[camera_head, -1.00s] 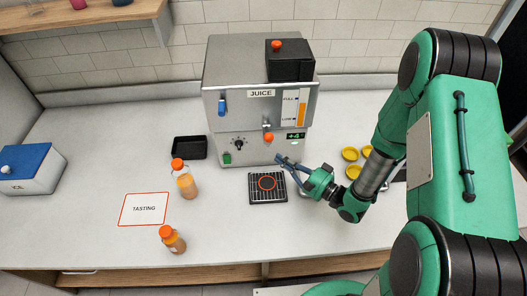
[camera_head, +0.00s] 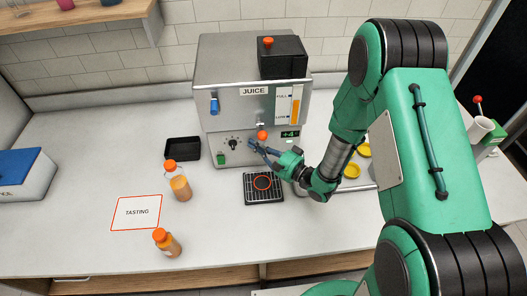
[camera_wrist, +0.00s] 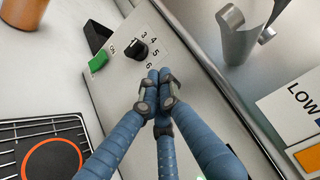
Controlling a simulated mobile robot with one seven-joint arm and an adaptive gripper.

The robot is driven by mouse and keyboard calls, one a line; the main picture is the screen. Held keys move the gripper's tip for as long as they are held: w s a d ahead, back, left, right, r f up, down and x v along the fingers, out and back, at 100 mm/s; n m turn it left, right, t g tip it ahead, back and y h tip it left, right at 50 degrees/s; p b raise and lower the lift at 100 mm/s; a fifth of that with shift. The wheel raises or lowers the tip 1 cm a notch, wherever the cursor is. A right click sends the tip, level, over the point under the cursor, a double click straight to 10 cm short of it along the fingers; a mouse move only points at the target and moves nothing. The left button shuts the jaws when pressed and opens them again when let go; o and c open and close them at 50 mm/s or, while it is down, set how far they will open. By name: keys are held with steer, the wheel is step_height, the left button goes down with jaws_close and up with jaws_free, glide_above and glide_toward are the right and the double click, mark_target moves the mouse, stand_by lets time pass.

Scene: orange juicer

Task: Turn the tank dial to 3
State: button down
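The tank dial (camera_head: 233,143) is a small black knob on the front of the steel juice machine (camera_head: 218,88). In the wrist view the dial (camera_wrist: 137,50) shows near the top, with printed numbers 3 to 6 around its right side. I cannot read clearly where its pointer stands. My gripper (camera_head: 253,148) is in front of the machine, right of the dial in the head view. In the wrist view the blue fingers of my gripper (camera_wrist: 157,92) have their tips together, just below the dial and apart from it, with nothing between them.
A green switch (camera_wrist: 98,62) sits left of the dial. The steel spout (camera_wrist: 240,35) is to its right. A black drip grate (camera_head: 263,188) lies below my gripper. Juice bottles (camera_head: 181,188) stand left, near the tasting mat (camera_head: 120,220). A black tray (camera_head: 183,150) is beside the machine.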

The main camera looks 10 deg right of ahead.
mark_target(233, 145)
steer(key=shift+a+b, duration=0.35)
steer(key=shift+a, duration=1.6)
